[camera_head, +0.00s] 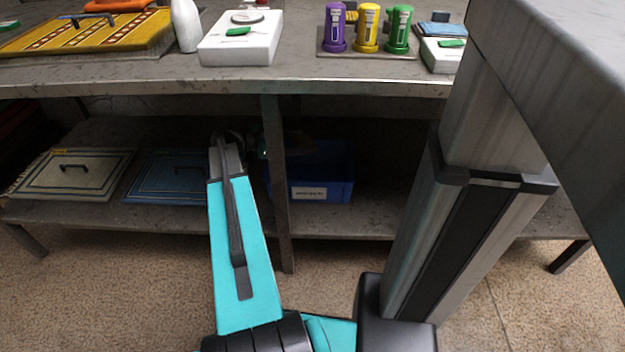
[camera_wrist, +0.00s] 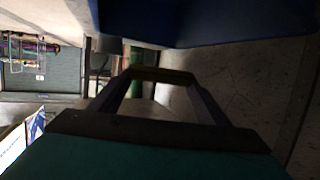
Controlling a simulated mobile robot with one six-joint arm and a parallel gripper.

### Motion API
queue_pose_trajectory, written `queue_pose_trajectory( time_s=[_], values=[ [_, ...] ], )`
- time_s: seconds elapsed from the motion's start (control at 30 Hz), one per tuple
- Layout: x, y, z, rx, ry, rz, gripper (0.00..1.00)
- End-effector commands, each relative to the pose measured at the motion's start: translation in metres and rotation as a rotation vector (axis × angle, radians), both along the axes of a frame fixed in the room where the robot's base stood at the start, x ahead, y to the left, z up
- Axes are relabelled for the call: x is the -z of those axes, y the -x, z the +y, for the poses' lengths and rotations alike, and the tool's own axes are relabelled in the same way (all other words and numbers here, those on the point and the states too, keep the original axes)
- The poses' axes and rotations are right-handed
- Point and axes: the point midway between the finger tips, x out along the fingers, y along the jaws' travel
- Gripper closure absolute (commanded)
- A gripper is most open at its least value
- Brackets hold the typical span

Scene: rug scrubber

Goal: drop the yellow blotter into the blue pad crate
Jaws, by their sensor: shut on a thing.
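The blue pad crate (camera_head: 322,190) stands on the lower shelf, right of the middle post, with a white label on its front. In the wrist view the crate's dark blue wall (camera_wrist: 215,25) fills the top, close to my gripper. My gripper (camera_wrist: 161,76) is shut on a dark yellowish pad, the yellow blotter (camera_wrist: 163,75), seen in deep shadow between the fingertips. In the head view my arm reaches into the lower shelf and the post and shade hide most of the gripper. I cannot tell whether the blotter is over the crate's opening.
The middle post (camera_head: 277,180) stands between my arm and the crate. Two flat panels, one cream (camera_head: 75,175) and one blue (camera_head: 165,178), lie left on the lower shelf. The bench top (camera_head: 300,75) overhangs the shelf and carries bottles and a white box (camera_head: 240,45).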

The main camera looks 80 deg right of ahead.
Motion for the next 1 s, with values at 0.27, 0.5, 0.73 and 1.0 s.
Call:
queue_pose_trajectory(
  time_s=[0.27, 0.5, 0.73, 1.0],
  values=[
    [0.006, 0.033, 0.000, 0.084, 0.001, -0.001, 0.52],
    [0.006, 0.033, 0.000, 0.084, 0.000, 0.000, 0.52],
    [0.009, 0.033, -0.001, 0.083, 0.000, 0.000, 0.52],
    [0.026, 0.032, -0.001, 0.081, -0.001, 0.001, 0.52]
  ],
)
